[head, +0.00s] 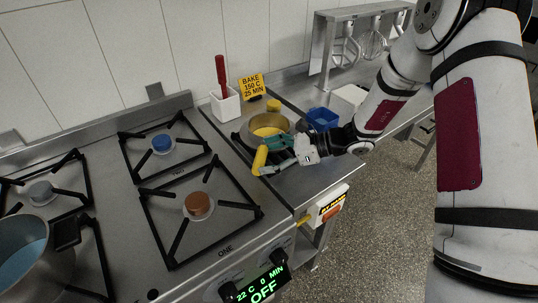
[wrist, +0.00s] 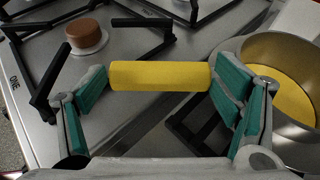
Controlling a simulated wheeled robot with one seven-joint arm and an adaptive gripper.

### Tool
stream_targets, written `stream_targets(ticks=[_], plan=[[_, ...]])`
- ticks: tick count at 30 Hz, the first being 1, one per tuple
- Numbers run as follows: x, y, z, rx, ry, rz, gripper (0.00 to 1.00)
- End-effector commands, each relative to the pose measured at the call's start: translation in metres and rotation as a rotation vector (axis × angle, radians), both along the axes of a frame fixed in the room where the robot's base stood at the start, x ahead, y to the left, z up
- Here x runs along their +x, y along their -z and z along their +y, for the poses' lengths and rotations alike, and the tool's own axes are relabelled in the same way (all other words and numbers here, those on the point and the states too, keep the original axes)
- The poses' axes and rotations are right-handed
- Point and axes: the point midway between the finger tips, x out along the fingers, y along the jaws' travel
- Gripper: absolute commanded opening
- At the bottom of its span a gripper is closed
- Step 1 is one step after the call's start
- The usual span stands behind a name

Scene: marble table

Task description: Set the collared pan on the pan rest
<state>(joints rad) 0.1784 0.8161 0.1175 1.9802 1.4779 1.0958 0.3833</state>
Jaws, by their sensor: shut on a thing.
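The pan (head: 256,132) is a grey metal bowl with a yellow inside, on the steel counter area right of the burners. It also shows at the right edge of the wrist view (wrist: 290,60). A yellow handle-like cylinder (head: 260,160) lies just in front of it, and in the wrist view it spans between my fingers (wrist: 160,76). My gripper (head: 271,156), with teal finger pads, is shut on this yellow handle, one finger near each end. The joint between handle and pan is hidden by my fingers. Dark bars (wrist: 205,133) show below the handle near the pan; whether they are the pan rest I cannot tell.
Left are burners with black grates, including a copper-capped one (head: 198,204) and a blue-capped one (head: 162,143). A blue-bottomed pot (head: 30,262) stands at far left. A white holder (head: 226,106), a yellow sign (head: 251,87) and a blue container (head: 321,119) stand near the pan.

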Motion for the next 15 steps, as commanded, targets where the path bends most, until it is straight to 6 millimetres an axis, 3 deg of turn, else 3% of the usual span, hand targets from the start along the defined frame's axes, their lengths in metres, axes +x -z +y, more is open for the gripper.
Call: stream_targets(ticks=[3, 4, 6, 15], plan=[[0.0007, 0.0020, 0.0003, 0.001, 0.000, -0.003, 0.52], [0.0001, 0.0026, -0.0001, 0.000, 0.000, 0.000, 0.90], [0.0000, 0.0023, -0.0001, 0.000, 0.000, 0.000, 1.00], [0.0000, 0.0021, -0.0001, 0.000, 0.000, 0.000, 1.00]])
